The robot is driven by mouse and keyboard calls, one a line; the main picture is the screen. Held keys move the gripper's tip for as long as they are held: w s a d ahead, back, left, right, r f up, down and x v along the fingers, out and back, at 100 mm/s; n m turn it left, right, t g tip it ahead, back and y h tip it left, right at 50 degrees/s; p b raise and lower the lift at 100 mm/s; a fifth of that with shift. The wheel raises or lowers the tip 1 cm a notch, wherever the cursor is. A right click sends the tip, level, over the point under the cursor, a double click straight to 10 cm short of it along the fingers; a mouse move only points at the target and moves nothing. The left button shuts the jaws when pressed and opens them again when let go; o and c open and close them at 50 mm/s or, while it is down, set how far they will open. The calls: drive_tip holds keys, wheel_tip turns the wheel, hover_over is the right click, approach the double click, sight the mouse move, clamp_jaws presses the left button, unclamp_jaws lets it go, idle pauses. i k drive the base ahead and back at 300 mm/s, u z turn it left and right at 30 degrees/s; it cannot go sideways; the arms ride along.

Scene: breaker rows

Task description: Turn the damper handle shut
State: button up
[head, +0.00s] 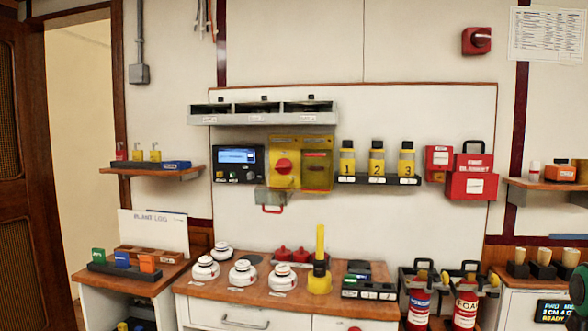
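No part is readably labelled as the damper handle. A grey box (272,196) with a red loop handle (272,209) hangs on the white wall panel, below the yellow switch boxes. The loop hangs below its box, and nothing touches it. A yellow upright bar (320,240) rises from a round yellow base (319,279) on the counter. I cannot tell which of these is the damper handle. My gripper is not identifiable in view.
A wooden counter (250,299) below the panel carries white domed detectors (243,272) and red-topped parts. Fire extinguishers (466,309) stand right of it. A grey shelf (264,117) juts above the yellow boxes. A dark shape with green intrudes at the right edge.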

sight(284, 167)
drive_tip(key=u, duration=0.35)
drive_tip(key=i, duration=0.8)
drive_tip(key=u, duration=0.65)
